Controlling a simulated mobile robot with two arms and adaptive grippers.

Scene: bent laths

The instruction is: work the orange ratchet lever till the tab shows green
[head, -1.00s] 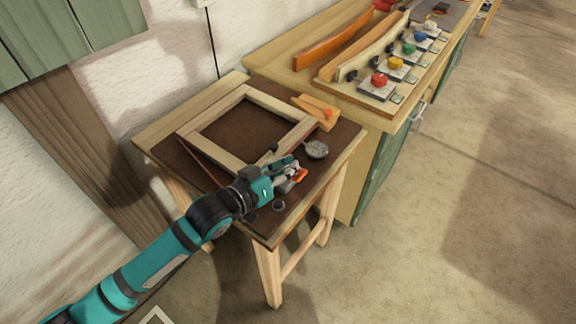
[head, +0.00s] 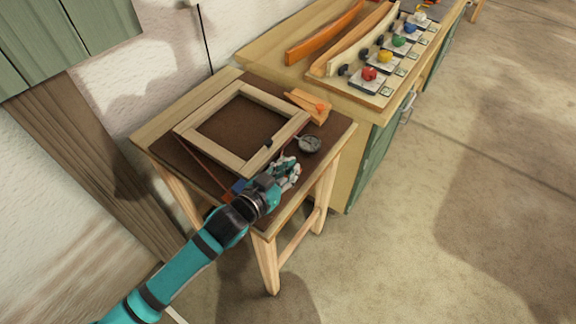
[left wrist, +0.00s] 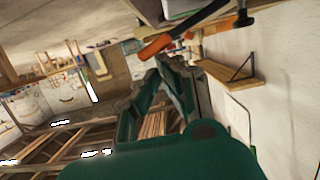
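My left gripper (head: 288,173) is low over the front right part of the small work table, beside the wooden frame (head: 228,163). The orange ratchet lever cannot be made out clearly in the head view, where the gripper covers that area. In the left wrist view, an orange bar (left wrist: 156,47), which looks like the lever, lies just beyond the tips of my teal fingers (left wrist: 160,68). I cannot tell whether the fingers touch it or how far they are closed. No tab colour can be read. My right gripper is not in view.
A round grey thing (head: 310,144) lies just beyond the gripper. The green-sided bench (head: 372,172) behind holds bent laths (head: 325,36) and a row of coloured knobs (head: 370,74).

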